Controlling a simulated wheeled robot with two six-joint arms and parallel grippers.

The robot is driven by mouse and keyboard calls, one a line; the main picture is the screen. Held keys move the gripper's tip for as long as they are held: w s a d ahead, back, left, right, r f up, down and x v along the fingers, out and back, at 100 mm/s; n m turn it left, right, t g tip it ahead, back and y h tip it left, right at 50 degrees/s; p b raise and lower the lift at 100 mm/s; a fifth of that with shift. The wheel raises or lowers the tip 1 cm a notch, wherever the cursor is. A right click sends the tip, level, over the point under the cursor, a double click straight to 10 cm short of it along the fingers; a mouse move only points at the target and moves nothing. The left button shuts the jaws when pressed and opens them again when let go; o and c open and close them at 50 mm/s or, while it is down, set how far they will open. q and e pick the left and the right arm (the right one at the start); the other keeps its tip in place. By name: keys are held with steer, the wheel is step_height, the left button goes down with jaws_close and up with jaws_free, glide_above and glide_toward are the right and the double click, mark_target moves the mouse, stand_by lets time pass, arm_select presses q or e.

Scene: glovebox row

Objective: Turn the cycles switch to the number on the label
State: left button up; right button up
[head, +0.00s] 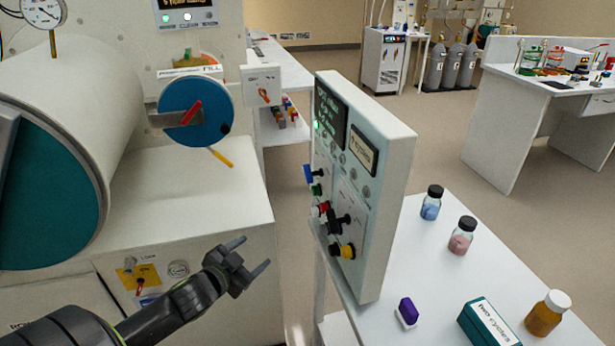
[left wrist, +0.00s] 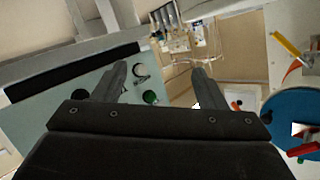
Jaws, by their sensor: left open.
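A control panel (head: 370,190) stands upright on the white bench, its face turned to the left and seen at a steep slant. Its face carries a dark screen (head: 330,115), a dark framed label (head: 363,155), and several coloured knobs, among them a black knob (head: 340,221) and a yellow one (head: 348,251). I cannot read the lettering or tell which knob is the cycles switch. My left gripper (head: 254,254) is open and empty, to the left of the panel and apart from it. In the left wrist view, its fingers (left wrist: 158,75) partly cover the pale panel face (left wrist: 65,112).
The glovebox (head: 90,110), with a blue round door (head: 197,112), stands at left. The white bench (head: 400,265) holds several small bottles, a purple item (head: 406,313) and a green box (head: 488,325). A gap separates panel and glovebox. Another bench (head: 515,120) stands at back right.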

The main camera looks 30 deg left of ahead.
arm_select(q)
steer(key=w+a+r+m+t+h, duration=0.2)
steer(key=w+a+r+m+h, duration=0.1)
steer(key=w+r+m+h, duration=0.4)
steer(key=m+g+h, duration=0.3)
steer(key=m+h, duration=0.1)
steer(key=h, duration=0.2)
glide_toward(308, 176)
steer(key=p+x, duration=0.1)
steer(key=x, duration=0.2)
steer(key=p+x, duration=0.1)
steer(key=x, duration=0.3)
steer(key=a+p+x, duration=0.1)
steer(key=p+x, duration=0.1)
steer(key=x, duration=0.1)
steer(key=shift+w+d+f, duration=0.15)
steer(key=shift+w, duration=0.35)
steer(key=shift+c, duration=0.4)
steer(key=c, duration=0.9)
steer(key=shift+f, duration=0.1)
